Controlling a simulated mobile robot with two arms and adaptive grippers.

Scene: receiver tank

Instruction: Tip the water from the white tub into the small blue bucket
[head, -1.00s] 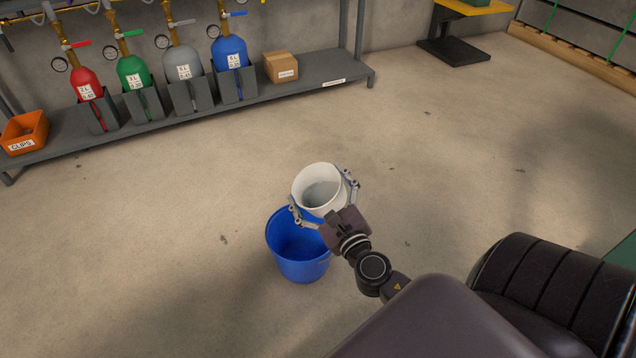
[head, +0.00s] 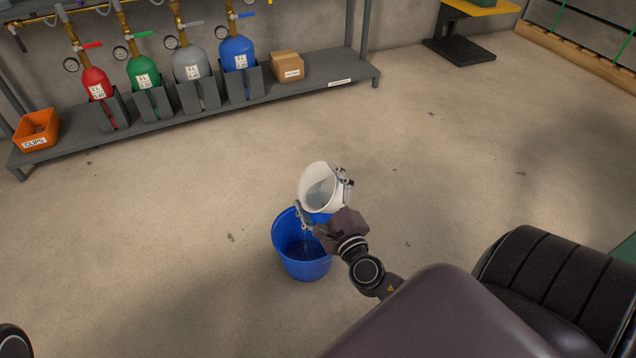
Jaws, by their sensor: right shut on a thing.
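The white tub (head: 312,187) is in the middle of the head view, tilted to the left, with greyish water showing inside. My right gripper (head: 324,207) is shut on the tub, its fingers around the sides. The small blue bucket (head: 305,269) stands upright on the floor just below and left of the tub. A thin pale streak runs from the tub's lower side into the bucket, whose inside looks dark and speckled. My gripper and the tub hide the bucket's right rim. My left gripper is not in view.
A grey shelf (head: 215,115) along the back wall holds red, green, grey and blue cylinders, a cardboard box (head: 287,67) and an orange clips bin (head: 37,130). Open concrete floor surrounds the bucket. A black stand with a yellow top (head: 490,8) is at the back right.

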